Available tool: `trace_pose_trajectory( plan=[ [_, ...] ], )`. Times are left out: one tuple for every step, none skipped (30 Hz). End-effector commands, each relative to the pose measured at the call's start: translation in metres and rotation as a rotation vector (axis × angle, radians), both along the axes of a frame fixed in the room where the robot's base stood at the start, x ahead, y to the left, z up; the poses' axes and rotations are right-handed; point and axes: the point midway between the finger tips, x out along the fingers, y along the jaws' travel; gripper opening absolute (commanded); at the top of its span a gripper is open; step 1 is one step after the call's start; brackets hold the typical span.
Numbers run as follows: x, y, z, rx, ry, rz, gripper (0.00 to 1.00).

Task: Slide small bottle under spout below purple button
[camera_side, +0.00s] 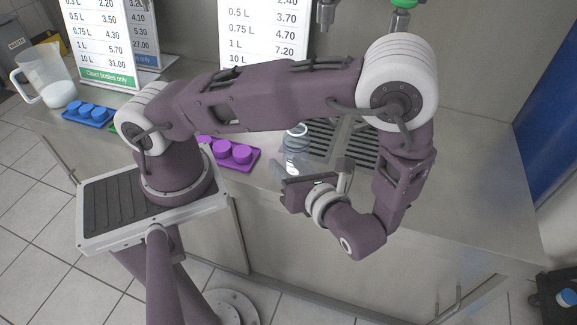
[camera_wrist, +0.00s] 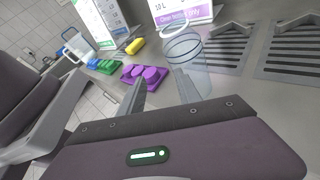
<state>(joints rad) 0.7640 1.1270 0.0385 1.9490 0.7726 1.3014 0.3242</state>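A clear small bottle (camera_wrist: 188,62) with an open round rim stands upright on the steel counter. In the side view its rim (camera_side: 297,130) shows just behind my gripper (camera_side: 318,172). My gripper is low at the counter's front side, its fingers spread apart. In the wrist view my gripper (camera_wrist: 160,92) has one finger left of the bottle and the other overlapping the bottle's lower left; I cannot tell whether it touches. A metal spout (camera_side: 327,14) hangs at the top, and another spout (camera_side: 401,20) has a green ring. No purple button is in view.
Slotted drain grates (camera_side: 362,148) lie behind and right of the bottle; they also show in the wrist view (camera_wrist: 222,48). A purple tray with purple caps (camera_side: 235,153) sits left of the bottle. Price signs (camera_side: 262,35), blue caps (camera_side: 90,112) and a jug (camera_side: 45,75) stand further left.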

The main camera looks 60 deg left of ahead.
Motion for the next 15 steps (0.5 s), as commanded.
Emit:
trace_pose_trajectory(
  plan=[
    [0.0,0.001,-0.003,0.014,0.013,-0.015,0.4],
    [0.0,0.001,-0.004,0.02,0.018,-0.02,0.4],
    [0.0,0.001,-0.006,0.023,0.021,-0.024,0.4],
    [0.0,0.002,-0.006,0.024,0.022,-0.025,0.4],
    [0.0,0.002,-0.007,0.024,0.022,-0.025,0.4],
    [0.0,0.002,-0.009,0.023,0.021,-0.023,0.4],
    [0.001,0.002,-0.011,0.023,0.02,-0.023,0.4],
    [0.001,0.002,-0.013,0.023,0.02,-0.023,0.4],
    [0.001,0.002,-0.015,0.022,0.02,-0.022,0.4],
    [0.001,0.002,-0.018,0.022,0.02,-0.022,0.4],
    [0.001,0.003,-0.02,0.022,0.02,-0.022,0.4],
    [0.002,0.003,-0.022,0.021,0.02,-0.021,0.4],
    [0.002,0.003,-0.025,0.021,0.019,-0.021,0.4],
    [0.002,0.004,-0.027,0.022,0.02,-0.02,0.4],
    [0.002,0.004,-0.03,0.022,0.02,-0.02,0.4]
  ],
)
